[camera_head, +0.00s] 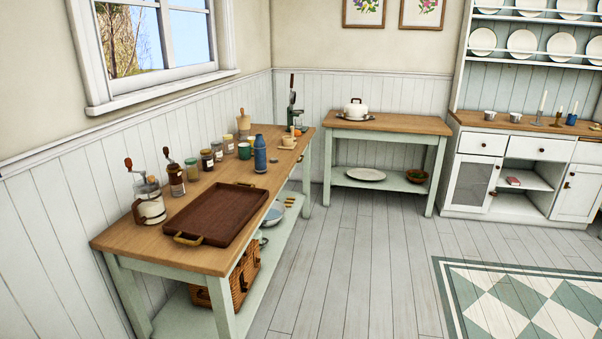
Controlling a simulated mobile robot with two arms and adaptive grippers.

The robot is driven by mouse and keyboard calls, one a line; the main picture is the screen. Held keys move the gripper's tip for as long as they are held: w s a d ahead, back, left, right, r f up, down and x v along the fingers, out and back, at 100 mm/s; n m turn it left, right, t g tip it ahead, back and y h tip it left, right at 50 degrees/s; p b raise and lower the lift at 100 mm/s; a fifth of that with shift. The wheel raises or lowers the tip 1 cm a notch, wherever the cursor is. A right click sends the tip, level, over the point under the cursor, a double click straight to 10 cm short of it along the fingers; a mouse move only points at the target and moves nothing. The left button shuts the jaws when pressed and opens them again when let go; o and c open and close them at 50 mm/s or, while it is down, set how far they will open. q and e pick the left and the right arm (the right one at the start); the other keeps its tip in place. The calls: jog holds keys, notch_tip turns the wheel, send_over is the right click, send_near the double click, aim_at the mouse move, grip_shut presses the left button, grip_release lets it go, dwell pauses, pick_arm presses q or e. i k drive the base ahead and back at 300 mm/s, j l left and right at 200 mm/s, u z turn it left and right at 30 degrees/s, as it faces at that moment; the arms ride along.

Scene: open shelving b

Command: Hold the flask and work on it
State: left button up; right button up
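A blue flask (260,153) stands upright on the long wooden-topped table (150,238) along the left wall. It is near the table's right edge, behind the brown tray. Neither of my grippers shows in the head view, and nothing touches the flask from my side. A small dark disc-like item (274,160) lies on the table just right of the flask; I cannot tell what it is.
A brown tray (217,212) fills the table's near middle. Hand mills (148,203) and several jars (207,160) line the wall side. A green mug (244,151) stands left of the flask. The floor (350,250) to the right is clear.

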aim_at(261, 162)
jog(key=i+j, duration=0.2)
jog(key=i, duration=0.2)
jog(key=i+j+u, duration=0.1)
jog(key=i, duration=0.35)
jog(key=i+j, duration=0.2)
jog(key=i, duration=0.2)
jog(key=i+l+u, duration=0.15)
jog(key=u, duration=0.25)
jog(key=i+l+u, duration=0.1)
jog(key=u, duration=0.25)
jog(key=i+l+u, duration=0.1)
jog(key=l+u, duration=0.5)
jog(key=u, duration=0.15)
jog(key=i+l+u, duration=0.15)
jog(key=l, duration=0.95)
jog(key=l+u, duration=0.15)
jog(key=l, duration=0.95)
